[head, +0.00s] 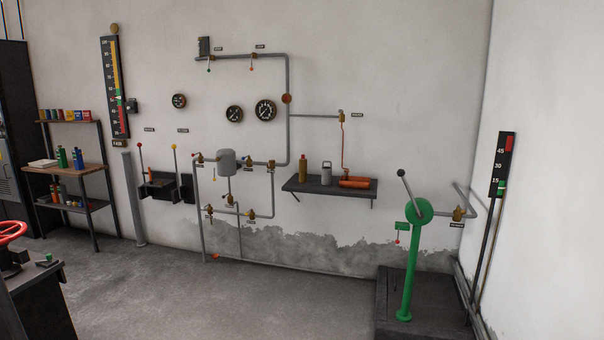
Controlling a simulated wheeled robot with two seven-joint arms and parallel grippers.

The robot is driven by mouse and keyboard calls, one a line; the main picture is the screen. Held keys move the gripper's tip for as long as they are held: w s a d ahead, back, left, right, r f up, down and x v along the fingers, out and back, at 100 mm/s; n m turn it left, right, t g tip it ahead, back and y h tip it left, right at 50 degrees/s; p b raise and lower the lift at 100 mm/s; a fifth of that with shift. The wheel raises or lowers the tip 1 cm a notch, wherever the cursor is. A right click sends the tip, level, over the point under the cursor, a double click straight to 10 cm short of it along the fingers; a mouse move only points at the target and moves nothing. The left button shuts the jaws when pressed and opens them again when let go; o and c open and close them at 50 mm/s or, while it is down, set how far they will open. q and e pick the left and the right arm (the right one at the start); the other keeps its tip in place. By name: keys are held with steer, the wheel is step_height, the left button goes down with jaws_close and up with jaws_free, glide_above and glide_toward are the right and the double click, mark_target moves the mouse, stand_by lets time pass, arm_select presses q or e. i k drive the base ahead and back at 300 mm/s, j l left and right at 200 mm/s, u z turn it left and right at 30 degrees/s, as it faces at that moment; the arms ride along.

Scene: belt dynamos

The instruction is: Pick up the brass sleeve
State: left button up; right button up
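No object here can be made out for certain as the brass sleeve. A small brass-coloured upright piece with a narrower top (304,168) stands on the dark wall shelf (310,192); at this size I cannot tell whether it is a sleeve. Beside it on the shelf stand a grey canister with a handle (326,174) and a lying orange-copper cylinder (355,182). Small brass-coloured valves (459,213) sit on the pipes. Neither of my grippers is in view.
A green hand pump (410,265) stands on a dark plinth (445,305) at the right. A shelving rack (80,168) with bottles and tins is at the left. A dark bench with a red handwheel (12,232) is at the lower left. The middle floor is clear.

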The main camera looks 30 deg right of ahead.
mark_target(303, 164)
steer(key=i+l+z, duration=0.2)
steer(key=i+l, duration=0.5)
steer(key=l, duration=0.4)
steer(key=i+l+z, duration=0.15)
steer(key=i+l, duration=0.6)
steer(key=l, duration=0.3)
steer(key=i+l+z, duration=0.2)
steer(key=i+l, duration=0.65)
steer(key=i+j+z, duration=0.2)
steer(key=i+j, duration=0.15)
steer(key=i, duration=0.15)
steer(key=i+j+z, duration=0.2)
steer(key=i+j, duration=0.2)
steer(key=i+j+z, duration=0.15)
steer(key=i+j, duration=0.3)
steer(key=i+j+z, duration=0.2)
steer(key=i+j, duration=0.2)
steer(key=j, duration=0.15)
steer(key=i+j+z, duration=0.2)
steer(key=i+j, duration=0.2)
steer(key=j, duration=0.2)
steer(key=k+j+z, duration=0.1)
steer(key=k+j, duration=0.7)
